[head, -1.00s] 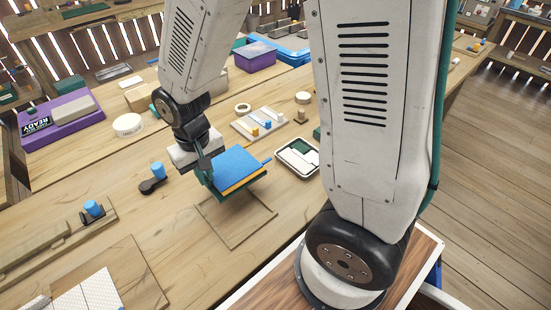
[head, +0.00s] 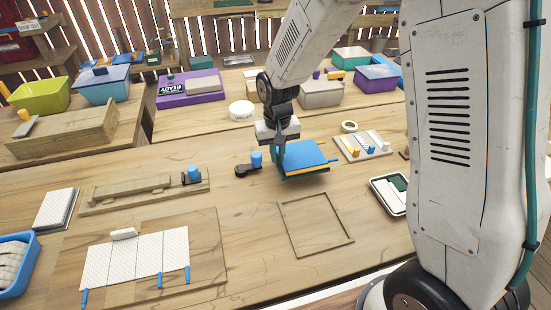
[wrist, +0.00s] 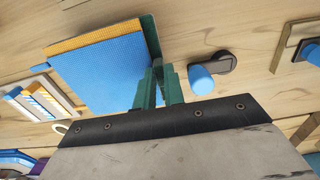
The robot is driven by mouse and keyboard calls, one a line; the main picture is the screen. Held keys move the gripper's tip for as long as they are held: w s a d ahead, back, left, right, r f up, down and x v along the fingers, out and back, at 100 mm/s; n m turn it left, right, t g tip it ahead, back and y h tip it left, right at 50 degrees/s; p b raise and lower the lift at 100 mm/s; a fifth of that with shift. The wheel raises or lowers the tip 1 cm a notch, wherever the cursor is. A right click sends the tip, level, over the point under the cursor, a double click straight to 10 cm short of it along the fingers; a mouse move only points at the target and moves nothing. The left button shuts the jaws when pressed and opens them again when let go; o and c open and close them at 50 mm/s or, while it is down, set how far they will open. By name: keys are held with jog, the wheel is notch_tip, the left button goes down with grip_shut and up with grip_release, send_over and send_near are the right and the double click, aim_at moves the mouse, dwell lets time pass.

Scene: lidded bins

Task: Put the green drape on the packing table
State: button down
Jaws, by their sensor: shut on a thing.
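The green drape (wrist: 151,36) shows as a thin green edge of a flat stack, with a blue layer (head: 303,156) on top and an orange-yellow layer (head: 328,164) between. My gripper (head: 280,153) is at the stack's left edge in the head view. In the wrist view its green fingers (wrist: 158,88) are closed at the stack's near edge, and the exact contact is partly hidden. The stack appears held just above a wooden worktable (head: 245,220). No label shows which table is the packing table.
An empty square outline (head: 317,222) lies in front of the stack. A black piece with a blue knob (head: 256,160) is close left. A sorting board (head: 362,146) and a white-rimmed tray (head: 390,195) are right. A white panelled sheet (head: 135,250) lies front left. Bins stand behind.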

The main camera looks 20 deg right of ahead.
jog(key=shift+w, duration=0.55)
jog(key=shift+w+f, duration=0.15)
jog(key=shift+f, duration=1.65)
jog(key=c, duration=1.5)
grip_release()
jog(key=shift+f, duration=0.1)
